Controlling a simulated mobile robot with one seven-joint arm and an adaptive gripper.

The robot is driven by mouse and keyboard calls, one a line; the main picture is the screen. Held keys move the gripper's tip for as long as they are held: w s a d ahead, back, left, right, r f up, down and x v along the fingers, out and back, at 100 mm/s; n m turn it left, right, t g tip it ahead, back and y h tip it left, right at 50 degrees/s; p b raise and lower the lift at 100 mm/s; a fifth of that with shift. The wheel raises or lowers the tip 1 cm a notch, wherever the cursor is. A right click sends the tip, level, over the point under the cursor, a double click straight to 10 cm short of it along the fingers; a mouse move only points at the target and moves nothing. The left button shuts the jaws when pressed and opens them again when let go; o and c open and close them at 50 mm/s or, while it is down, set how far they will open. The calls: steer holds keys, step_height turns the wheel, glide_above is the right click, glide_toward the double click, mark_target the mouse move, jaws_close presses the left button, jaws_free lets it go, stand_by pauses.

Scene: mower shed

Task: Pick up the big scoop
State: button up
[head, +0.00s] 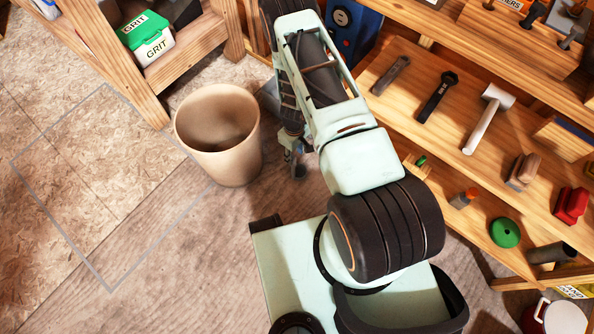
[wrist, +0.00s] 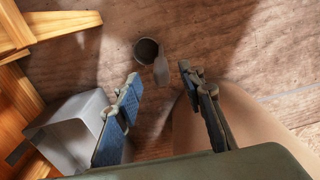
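A dark grey scoop (wrist: 147,50) lies on the floor in the wrist view, with its round bowl at upper middle and its short handle to the right of the bowl, pointing down the picture. My gripper (wrist: 160,77) is open, and its two fingers are on either side of the line of the handle. No contact shows, and I cannot tell the height between fingers and scoop. In the head view my gripper (head: 291,147) points down beside the beige bin, mostly hidden by my arm. A small grey shape at its tip may be the scoop.
A tall beige bin (head: 218,150) stands close to my gripper; it shows at right in the wrist view (wrist: 250,115). A grey square container (wrist: 60,120) is close on the other side. Wooden shelves with tools (head: 440,130) are at right. Open floor (head: 110,215) lies left.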

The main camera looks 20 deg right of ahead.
mark_target(294, 163)
steer(key=f+b, duration=0.1)
steer(key=f, duration=0.4)
steer(key=f+b, duration=0.1)
steer(key=f, duration=0.1)
steer(key=shift+w+a+f+b, duration=0.2)
steer(key=shift+w+f+b, duration=0.05)
steer(key=shift+f+b, duration=0.15)
steer(key=shift+c, duration=0.2)
jaws_close()
